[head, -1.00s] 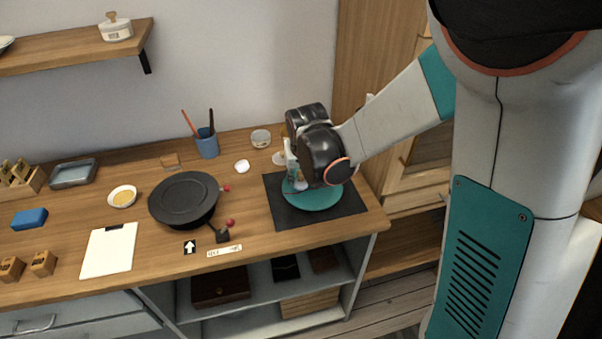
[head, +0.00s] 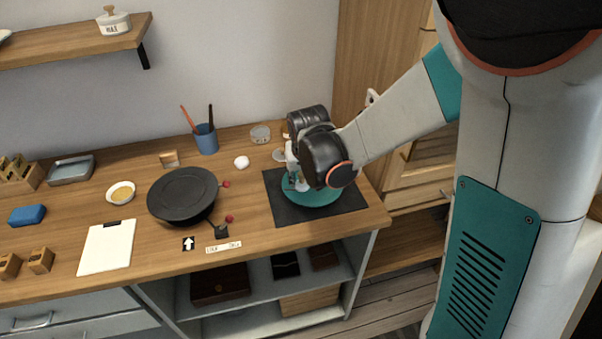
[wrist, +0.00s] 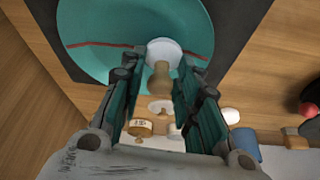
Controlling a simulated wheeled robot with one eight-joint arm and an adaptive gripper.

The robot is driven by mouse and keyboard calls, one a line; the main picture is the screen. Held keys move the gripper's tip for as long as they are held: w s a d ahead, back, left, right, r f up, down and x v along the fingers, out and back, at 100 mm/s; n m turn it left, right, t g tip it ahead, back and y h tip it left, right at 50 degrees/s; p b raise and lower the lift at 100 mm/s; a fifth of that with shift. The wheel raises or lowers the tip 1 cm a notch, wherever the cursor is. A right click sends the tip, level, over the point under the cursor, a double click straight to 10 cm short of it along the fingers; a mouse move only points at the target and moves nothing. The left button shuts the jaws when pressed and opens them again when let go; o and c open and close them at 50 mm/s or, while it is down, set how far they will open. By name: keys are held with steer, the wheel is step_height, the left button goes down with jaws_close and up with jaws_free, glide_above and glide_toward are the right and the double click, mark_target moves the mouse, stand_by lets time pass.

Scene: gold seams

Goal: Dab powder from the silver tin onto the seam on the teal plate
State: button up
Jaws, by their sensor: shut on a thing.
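The teal plate (head: 318,200) lies on a dark mat; in the wrist view the plate (wrist: 105,25) shows a thin dark red seam (wrist: 92,44) across it. My gripper (wrist: 158,85) is shut on a dabber with a tan handle (wrist: 159,78) and a round white pad (wrist: 165,52). The pad is over the seam's middle and hides that part; I cannot tell whether it touches. A round greyish container (head: 260,134), probably the silver tin, stands at the back of the table, left of my gripper. Its contents are unclear.
A pale small dish (head: 279,155) is close behind the plate, and a gold labelled tin (wrist: 140,128) is near it. A white ball (head: 242,162), a blue cup with brushes (head: 206,140) and a black turntable (head: 182,194) stand left. The mat's (head: 290,214) front is clear.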

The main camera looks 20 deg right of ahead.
steer(key=shift+w+f, duration=0.1)
steer(key=shift+w, duration=0.25)
steer(key=shift+s, duration=0.45)
steer(key=shift+w+b, duration=0.3)
steer(key=shift+w, duration=0.35)
